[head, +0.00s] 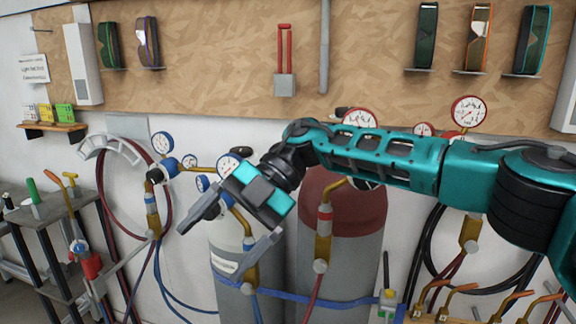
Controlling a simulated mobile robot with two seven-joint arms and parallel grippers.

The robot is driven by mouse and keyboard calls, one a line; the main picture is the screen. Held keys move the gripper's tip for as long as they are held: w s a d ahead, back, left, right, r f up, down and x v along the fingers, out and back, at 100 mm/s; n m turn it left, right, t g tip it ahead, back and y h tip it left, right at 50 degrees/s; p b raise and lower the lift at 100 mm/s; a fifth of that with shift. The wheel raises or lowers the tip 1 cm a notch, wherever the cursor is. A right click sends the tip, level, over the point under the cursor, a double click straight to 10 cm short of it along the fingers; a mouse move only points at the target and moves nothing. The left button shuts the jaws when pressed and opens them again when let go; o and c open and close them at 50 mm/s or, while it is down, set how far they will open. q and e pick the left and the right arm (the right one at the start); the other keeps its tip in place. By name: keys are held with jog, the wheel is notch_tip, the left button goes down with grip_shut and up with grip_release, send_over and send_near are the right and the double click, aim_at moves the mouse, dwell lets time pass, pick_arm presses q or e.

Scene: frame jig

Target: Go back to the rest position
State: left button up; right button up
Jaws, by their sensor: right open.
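My right arm comes in from the right and reaches across the middle of the head view. Nothing is between the fingers. It is in front of the gas cylinders and hides part of their hoses and gauges. My left gripper does not show.
A white-grey cylinder (232,262) and a red-topped cylinder (345,215) stand behind my right arm, with a blue strap across them. A metal tool table (55,215) is at the left. Torches (450,292) stand at the lower right.

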jog(key=s+a+f+m+t+y, duration=0.1)
jog(key=s+a+f+m+y, duration=0.3)
jog(key=a+y, duration=0.6)
jog(key=w+d+f+m+t+h, duration=0.2)
jog(key=d+f+m+t+h, duration=0.2)
jog(key=d+f+m+t, duration=0.6)
jog(key=w+d+f+m+t+h, duration=0.3)
jog(key=d+f+m+t, duration=0.3)
jog(key=d+m+t, duration=0.5)
jog(key=s+d+f+m+g+h, duration=0.4)
jog(key=s+d+f+h, duration=0.5)
jog(key=s+d+f, duration=0.6)
notch_tip(320, 180, down, 3)
jog(key=d+m, duration=0.1)
jog(key=m, duration=0.1)
jog(key=shift+m, duration=0.4)
jog(key=shift+r, duration=0.1)
